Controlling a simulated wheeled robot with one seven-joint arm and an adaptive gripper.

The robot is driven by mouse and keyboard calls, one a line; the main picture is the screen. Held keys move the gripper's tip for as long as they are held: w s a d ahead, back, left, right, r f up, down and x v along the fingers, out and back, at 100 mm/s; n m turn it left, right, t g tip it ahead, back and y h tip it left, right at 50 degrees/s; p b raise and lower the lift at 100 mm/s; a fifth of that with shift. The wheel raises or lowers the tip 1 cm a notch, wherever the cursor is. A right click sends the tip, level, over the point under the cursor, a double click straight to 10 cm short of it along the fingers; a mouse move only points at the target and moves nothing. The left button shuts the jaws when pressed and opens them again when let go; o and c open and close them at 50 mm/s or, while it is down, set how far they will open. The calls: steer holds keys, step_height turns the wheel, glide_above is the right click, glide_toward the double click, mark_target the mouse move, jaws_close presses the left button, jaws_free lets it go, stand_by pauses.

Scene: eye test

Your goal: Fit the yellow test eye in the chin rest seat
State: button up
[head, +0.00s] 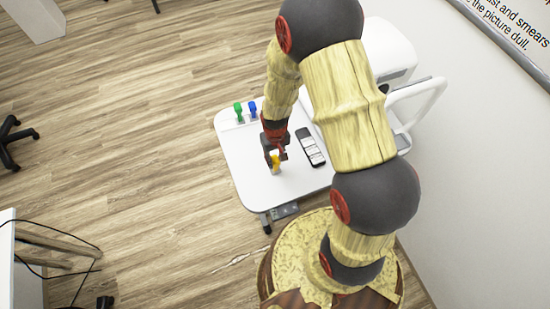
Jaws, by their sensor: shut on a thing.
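The yellow test eye (276,161) is small and sits at the end of my gripper (275,157). My gripper is shut on it, over the left part of the white table (245,175). I cannot tell whether the yellow test eye touches the table top or hangs just above it. A green test eye (238,111) and a blue test eye (252,109) stand side by side at the table's far left edge. My arm crosses the view and hides part of the table and the white machine; I cannot make out the chin rest seat.
A white machine with a looped handle (420,92) stands at the table's right, near the wall. The table's left and front parts are clear. Open wooden floor (120,120) lies to the left.

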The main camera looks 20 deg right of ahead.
steer(key=shift+r+p, duration=1.05)
steer(key=shift+r, duration=0.6)
